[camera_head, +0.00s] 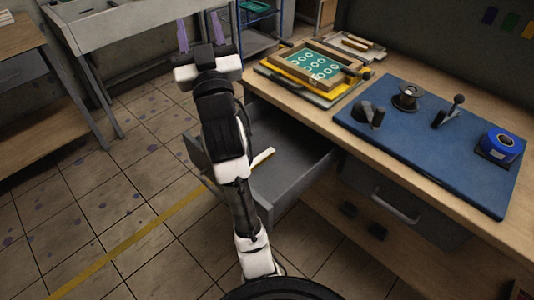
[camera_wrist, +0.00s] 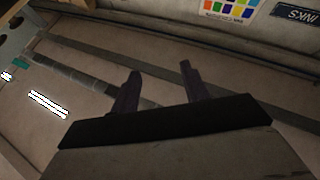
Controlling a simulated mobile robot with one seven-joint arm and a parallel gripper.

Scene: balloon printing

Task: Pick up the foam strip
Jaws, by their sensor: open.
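A pale cream strip, which looks like the foam strip (camera_head: 262,158), lies in the open grey drawer (camera_head: 290,182) under the workbench. My arm partly covers the drawer's left side and may hide part of the strip. My gripper (camera_head: 198,18) is well away from it, raised beyond the drawer towards the back left, near the grey sink-like table. Its two purplish fingers are spread apart with nothing between them. The fingers also show open and empty in the wrist view (camera_wrist: 160,67). The strip is not recognisable in the wrist view.
The workbench (camera_head: 400,160) holds a framed green screen (camera_head: 318,65), a blue mat (camera_head: 450,165) with small fixtures, and a blue tape roll (camera_head: 501,146). A grey sink-like table (camera_head: 130,35) stands at the back left. The tiled floor left of the drawer is clear.

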